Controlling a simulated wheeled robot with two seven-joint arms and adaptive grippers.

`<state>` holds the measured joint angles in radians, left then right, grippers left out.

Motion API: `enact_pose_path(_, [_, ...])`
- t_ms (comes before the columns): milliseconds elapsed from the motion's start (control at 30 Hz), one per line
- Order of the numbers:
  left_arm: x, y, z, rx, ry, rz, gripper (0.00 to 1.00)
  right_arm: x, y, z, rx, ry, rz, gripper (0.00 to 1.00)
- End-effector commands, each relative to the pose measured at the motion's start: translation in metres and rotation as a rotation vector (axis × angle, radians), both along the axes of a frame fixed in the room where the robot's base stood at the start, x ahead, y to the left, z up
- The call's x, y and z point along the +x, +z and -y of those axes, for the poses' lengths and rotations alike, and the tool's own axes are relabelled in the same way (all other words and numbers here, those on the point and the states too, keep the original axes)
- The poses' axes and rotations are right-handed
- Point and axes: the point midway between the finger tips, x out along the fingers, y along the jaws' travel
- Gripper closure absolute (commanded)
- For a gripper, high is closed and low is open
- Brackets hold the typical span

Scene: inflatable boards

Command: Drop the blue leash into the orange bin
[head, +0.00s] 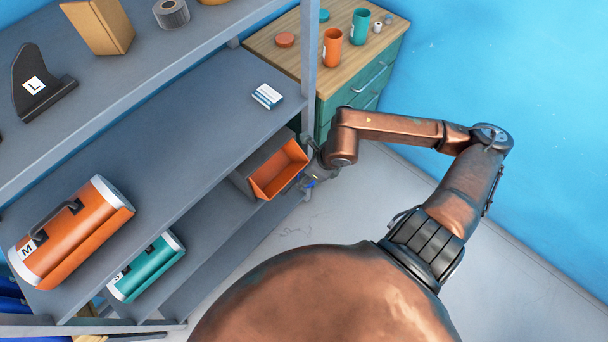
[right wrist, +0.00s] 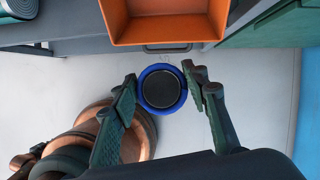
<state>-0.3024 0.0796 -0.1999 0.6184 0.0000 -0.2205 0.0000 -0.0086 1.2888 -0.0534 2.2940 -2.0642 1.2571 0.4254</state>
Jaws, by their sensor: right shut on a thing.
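The blue leash (right wrist: 162,72) shows in the right wrist view as a round coil with a blue rim and a dark middle. My right gripper (right wrist: 161,82) is shut on it, with one finger on each side. In the head view the right gripper (head: 312,176) is small, partly hidden by its own arm, and a bit of blue shows there. The orange bin (head: 278,172) stands on a lower shelf near its front edge, open toward me, just left of the gripper. In the right wrist view the bin (right wrist: 168,28) is above the leash, apart from it. My left gripper is out of view.
A grey shelf post (head: 308,60) rises close behind the bin. An orange roll marked M (head: 80,235) and a teal roll (head: 145,268) lie on shelves at left. A small white-and-teal box (head: 267,96) lies on the middle shelf. A teal cabinet (head: 365,85) stands at the back.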

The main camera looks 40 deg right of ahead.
Motion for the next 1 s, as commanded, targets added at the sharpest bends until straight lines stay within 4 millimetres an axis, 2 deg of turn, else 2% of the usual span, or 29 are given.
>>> enact_pose_path(233, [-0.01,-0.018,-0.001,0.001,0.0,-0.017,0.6,0.027,-0.01,-0.003,0.002,0.001,-0.001,0.84])
enact_pose_path(400, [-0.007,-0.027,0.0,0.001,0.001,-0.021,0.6,0.044,-0.014,-0.004,0.002,0.002,-0.002,0.84])
enact_pose_path(500, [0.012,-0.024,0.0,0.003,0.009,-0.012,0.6,0.052,-0.015,-0.005,0.002,0.003,-0.002,0.84])
enact_pose_path(1000, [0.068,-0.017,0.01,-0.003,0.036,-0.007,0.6,0.091,-0.025,-0.008,0.002,0.003,-0.002,0.84])
